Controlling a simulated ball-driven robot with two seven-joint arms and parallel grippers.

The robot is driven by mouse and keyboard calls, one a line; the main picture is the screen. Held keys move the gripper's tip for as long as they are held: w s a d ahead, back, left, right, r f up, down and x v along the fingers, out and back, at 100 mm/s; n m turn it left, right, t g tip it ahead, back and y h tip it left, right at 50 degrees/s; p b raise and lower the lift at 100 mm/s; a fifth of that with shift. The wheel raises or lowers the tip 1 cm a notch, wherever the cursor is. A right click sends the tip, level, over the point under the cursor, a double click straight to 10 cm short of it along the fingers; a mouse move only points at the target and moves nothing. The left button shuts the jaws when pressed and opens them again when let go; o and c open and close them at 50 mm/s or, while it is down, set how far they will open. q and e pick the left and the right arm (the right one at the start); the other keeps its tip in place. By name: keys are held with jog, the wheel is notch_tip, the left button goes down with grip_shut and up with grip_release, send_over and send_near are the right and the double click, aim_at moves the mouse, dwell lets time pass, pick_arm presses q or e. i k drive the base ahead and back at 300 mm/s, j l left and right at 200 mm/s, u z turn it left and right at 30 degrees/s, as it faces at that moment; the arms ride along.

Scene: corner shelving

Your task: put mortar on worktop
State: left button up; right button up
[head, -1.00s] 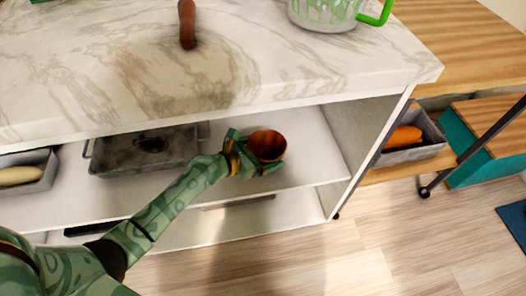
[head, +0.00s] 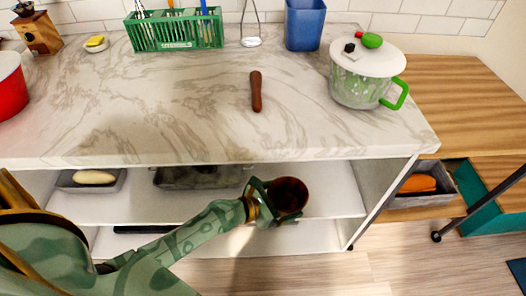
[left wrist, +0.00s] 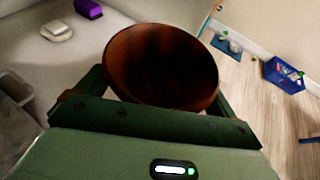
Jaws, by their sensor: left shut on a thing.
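The mortar is a dark reddish-brown wooden bowl (head: 290,195), held in front of the shelf opening under the worktop. In the left wrist view its open mouth (left wrist: 163,65) fills the middle, between the fingers. My left gripper (head: 284,203) is shut on the mortar. The worktop (head: 190,100) is a pale marbled slab above the shelf, and its front edge lies above the mortar in the picture. A brown wooden pestle (head: 256,92) lies on the worktop. My right gripper is not in view.
A white-lidded pot with green handles (head: 366,75) stands on the worktop's right. A green rack (head: 175,32), a blue container (head: 305,25) and a red pot (head: 8,88) stand along the back and left. The worktop's middle front is clear. Trays (head: 90,181) sit on the shelf below.

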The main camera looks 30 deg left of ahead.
aim_at(169, 96)
jog(key=l+u, duration=0.1)
jog(key=u, duration=1.2)
jog(key=k+j, duration=0.05)
